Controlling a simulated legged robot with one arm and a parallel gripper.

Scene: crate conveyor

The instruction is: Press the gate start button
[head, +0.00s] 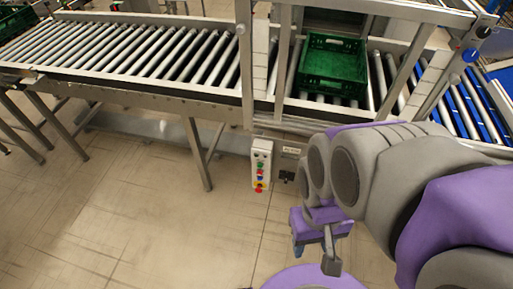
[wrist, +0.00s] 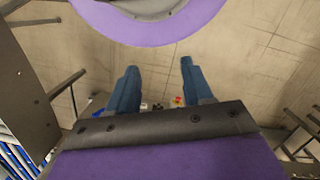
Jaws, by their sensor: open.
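A narrow pale control box (head: 262,150) hangs below the conveyor frame, left of my arm. Small coloured spots (wrist: 178,100) show beyond the finger bases, partly hidden.
A green crate (head: 308,82) sits on rollers inside the metal gate frame (head: 246,60). The roller conveyor (head: 130,50) runs left, and blue rollers lie at the right. Conveyor legs (head: 198,153) stand left of the box. The tiled floor (head: 170,220) in front is clear.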

